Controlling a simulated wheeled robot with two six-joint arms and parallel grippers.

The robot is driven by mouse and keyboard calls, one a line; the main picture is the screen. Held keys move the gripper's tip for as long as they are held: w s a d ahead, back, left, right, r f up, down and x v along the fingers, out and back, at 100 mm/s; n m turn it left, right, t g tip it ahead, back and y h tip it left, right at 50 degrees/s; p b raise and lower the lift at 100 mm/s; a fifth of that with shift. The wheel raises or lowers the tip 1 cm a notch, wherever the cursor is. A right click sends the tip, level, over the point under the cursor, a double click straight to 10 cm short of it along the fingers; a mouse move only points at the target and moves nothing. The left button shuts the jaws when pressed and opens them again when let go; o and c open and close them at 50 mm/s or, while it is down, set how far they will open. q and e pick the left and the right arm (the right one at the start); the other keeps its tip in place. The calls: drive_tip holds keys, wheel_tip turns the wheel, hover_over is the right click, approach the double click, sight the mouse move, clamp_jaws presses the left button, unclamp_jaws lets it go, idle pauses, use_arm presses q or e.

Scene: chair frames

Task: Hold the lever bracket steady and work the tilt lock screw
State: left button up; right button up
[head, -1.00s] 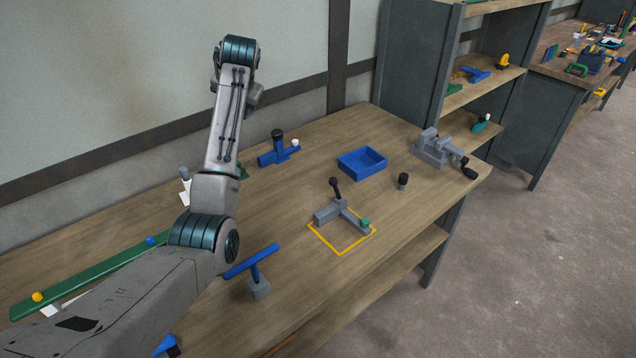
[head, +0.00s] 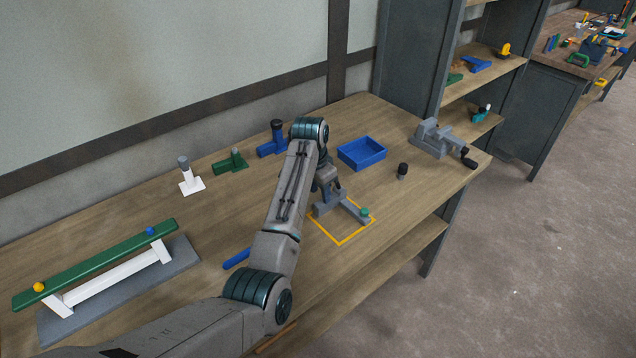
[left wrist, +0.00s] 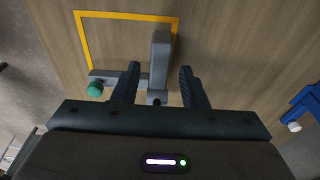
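The grey lever bracket (head: 350,208) lies L-shaped inside a yellow square outline on the bench. A green knob (head: 365,212) stands on its near right end. In the left wrist view the bracket (left wrist: 160,52) and the green knob (left wrist: 95,89) show from above. My left gripper (head: 328,194) is over the far left part of the bracket and hides the black-knobbed lever in the head view. In the left wrist view its two fingers (left wrist: 159,84) are open, one on each side of the bracket's long block, with gaps visible. My right gripper is not in view.
Blue, green and white fixtures line the wall side. A green beam (head: 95,262) on white supports is at left. The bench right of the yellow outline (head: 340,243) is clear.

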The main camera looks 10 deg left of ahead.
sight(317, 204)
use_arm(q)
wheel_tip(317, 204, down, 3)
drive_tip(key=shift+d+f, duration=0.1)
drive_tip(key=shift+f, duration=0.1)
drive_tip(key=shift+s+f, duration=0.35)
drive_tip(key=shift+f, duration=0.35)
drive_tip(key=shift+w+d+f, duration=0.2)
drive_tip(key=shift+w+f, duration=0.3)
drive_tip(key=shift+w, duration=0.35)
drive_tip(key=c, duration=0.6)
drive_tip(key=shift+s+r, duration=0.1)
drive_tip(key=shift+r, duration=0.1)
drive_tip(key=shift+s+r, duration=0.2)
drive_tip(key=shift+r, duration=0.05)
clamp_jaws()
drive_tip(key=shift+a, duration=0.1)
drive_tip(key=shift+a+f, duration=0.15)
drive_tip(key=shift+s+a, duration=0.4)
drive_tip(key=shift+a, duration=0.05)
